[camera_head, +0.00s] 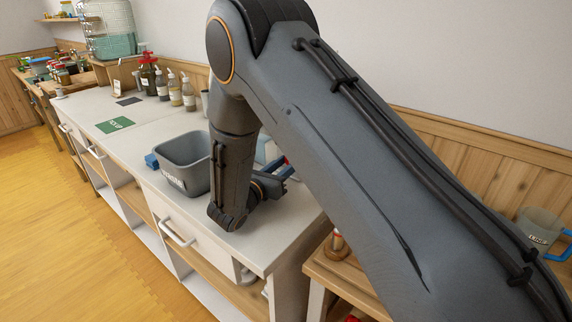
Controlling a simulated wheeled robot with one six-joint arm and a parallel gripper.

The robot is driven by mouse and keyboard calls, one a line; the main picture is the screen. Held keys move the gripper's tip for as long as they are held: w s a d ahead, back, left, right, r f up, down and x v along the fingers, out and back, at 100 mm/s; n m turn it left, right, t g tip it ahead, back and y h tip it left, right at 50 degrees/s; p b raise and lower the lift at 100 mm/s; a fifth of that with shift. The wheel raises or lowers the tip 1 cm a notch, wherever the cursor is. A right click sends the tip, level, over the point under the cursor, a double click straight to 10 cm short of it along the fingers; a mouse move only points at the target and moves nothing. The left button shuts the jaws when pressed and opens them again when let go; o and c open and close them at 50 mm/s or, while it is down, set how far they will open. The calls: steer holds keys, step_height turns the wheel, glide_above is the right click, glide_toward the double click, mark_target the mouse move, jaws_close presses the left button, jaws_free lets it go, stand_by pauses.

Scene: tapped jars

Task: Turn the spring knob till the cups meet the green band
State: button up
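I cannot make out the spring knob, the cups or the green band in this view. My dark grey arm crosses the middle of the picture and hides part of the counter behind it. My gripper (278,176) is low over the counter's near end, just right of the grey bin. It is mostly hidden by my own wrist, so its fingers are not clear. Small red and blue parts (284,166) show beside it; I cannot tell what they belong to.
A grey bin (183,168) stands on the white counter (75,105) beside a blue block (151,161). A green mat (115,125) lies farther left. Several bottles (175,90) line the wall.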

steer(key=shift+a+r+n+p, duration=0.1)
steer(key=shift+n+p, duration=0.25)
steer(key=shift+n, duration=1.85)
steer(key=o, duration=1)
steer(key=shift+b+v, duration=0.85)
steer(key=shift+v, duration=3)
steer(key=shift+r, duration=0.1)
